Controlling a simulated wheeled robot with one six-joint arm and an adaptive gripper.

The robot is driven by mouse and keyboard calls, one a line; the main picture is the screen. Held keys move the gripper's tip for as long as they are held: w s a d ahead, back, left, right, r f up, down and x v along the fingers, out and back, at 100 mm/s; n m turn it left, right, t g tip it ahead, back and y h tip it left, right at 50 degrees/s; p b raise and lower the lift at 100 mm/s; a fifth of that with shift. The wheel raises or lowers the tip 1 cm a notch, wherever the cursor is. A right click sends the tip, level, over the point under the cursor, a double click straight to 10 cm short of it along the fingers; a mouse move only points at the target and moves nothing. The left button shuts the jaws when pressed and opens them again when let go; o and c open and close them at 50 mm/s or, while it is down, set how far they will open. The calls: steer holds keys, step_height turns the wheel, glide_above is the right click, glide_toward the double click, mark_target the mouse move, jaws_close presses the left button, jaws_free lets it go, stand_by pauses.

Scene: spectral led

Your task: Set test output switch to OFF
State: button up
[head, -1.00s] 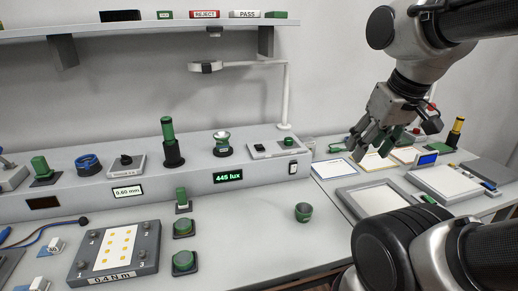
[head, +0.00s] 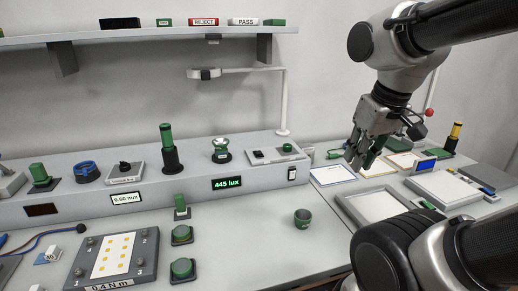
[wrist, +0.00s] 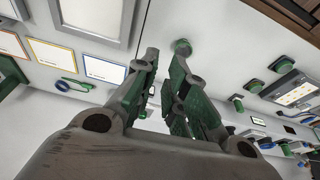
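A small black and white rocker switch (head: 292,174) is on the front face of the raised grey bench ledge, at its right end. I take it for the test output switch. No label can be read on it, and I cannot tell its setting. My gripper (head: 361,158) is to the right of the switch, over the right bench and apart from it. In the wrist view, my gripper's two green-padded fingers (wrist: 165,68) stand apart with a narrow empty gap. I cannot make out the rocker switch in the wrist view.
A green lux display (head: 227,183) is left of the switch. A lamp post (head: 284,105) rises from the ledge above. Framed sheets and trays (head: 381,206) lie on the right bench. The bench front around the cup is clear.

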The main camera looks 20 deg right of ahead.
steer(key=w+a, duration=0.4)
steer(key=w, duration=0.4)
steer(key=w+a+g, duration=0.1)
steer(key=w+a, duration=0.3)
steer(key=w, duration=0.4)
steer(key=w+a+n+g, duration=0.1)
steer(key=w+a, duration=0.2)
steer(key=w, duration=0.5)
steer(key=shift+w+a+r, duration=0.1)
steer(key=shift+w+a, duration=0.15)
steer(key=shift+a, duration=0.15)
jaws_close()
step_height(320, 180, up, 3)
steer(key=m+t, duration=0.1)
steer(key=m, duration=0.1)
glide_above(259, 152)
steer(key=s, duration=0.2)
steer(key=x, duration=0.8)
steer(key=s+x, duration=0.1)
steer(key=x, duration=0.3)
steer(key=shift+d, duration=0.15)
steer(key=shift+s+f, duration=0.1)
steer(key=shift+f, duration=0.55)
